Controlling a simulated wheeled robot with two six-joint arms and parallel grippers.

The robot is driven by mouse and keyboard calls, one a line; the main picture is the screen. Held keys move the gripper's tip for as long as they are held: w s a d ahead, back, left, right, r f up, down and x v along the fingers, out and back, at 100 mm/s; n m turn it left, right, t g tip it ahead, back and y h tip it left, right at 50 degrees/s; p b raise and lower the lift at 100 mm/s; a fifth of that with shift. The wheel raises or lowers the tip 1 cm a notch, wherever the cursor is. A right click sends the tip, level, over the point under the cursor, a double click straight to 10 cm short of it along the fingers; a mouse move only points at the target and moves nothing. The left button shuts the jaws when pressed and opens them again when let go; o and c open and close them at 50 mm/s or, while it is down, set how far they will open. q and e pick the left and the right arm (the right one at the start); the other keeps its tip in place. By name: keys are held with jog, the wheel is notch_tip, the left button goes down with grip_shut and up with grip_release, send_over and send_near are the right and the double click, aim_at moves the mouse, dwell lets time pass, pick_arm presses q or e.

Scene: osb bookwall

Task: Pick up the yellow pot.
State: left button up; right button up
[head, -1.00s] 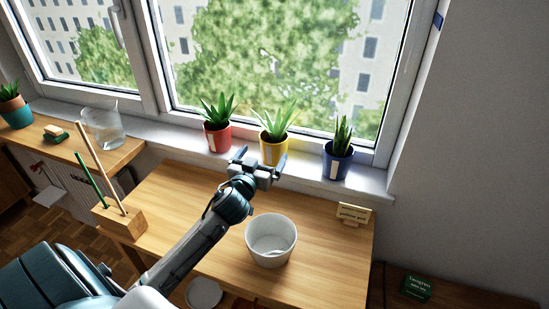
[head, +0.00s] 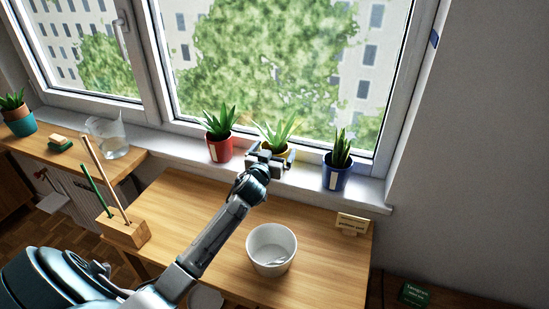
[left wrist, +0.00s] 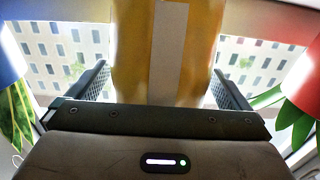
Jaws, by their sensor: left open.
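The yellow pot (head: 282,149) with a spiky green plant stands on the windowsill between a red pot and a blue pot. In the head view my left gripper (head: 270,157) is in front of it and hides most of it. In the left wrist view the yellow pot (left wrist: 190,50) with its pale label fills the middle, between the two fingers of my open left gripper (left wrist: 162,85). There is a visible gap on each side of the pot, so the fingers do not close on it. My right gripper is not in view.
The red pot (head: 219,148) stands close on the left and the blue pot (head: 336,174) on the right. A white bucket (head: 271,250), a wooden block with sticks (head: 124,233) and a small sign (head: 352,223) are on the table. A glass jug (head: 109,139) stands further left.

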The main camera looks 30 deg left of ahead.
pick_arm(q)
jog(key=shift+w, duration=0.3)
jog(key=c, duration=1.2)
jog(key=shift+c, duration=0.3)
jog(key=shift+a+r, duration=0.1)
jog(key=shift+r, duration=0.05)
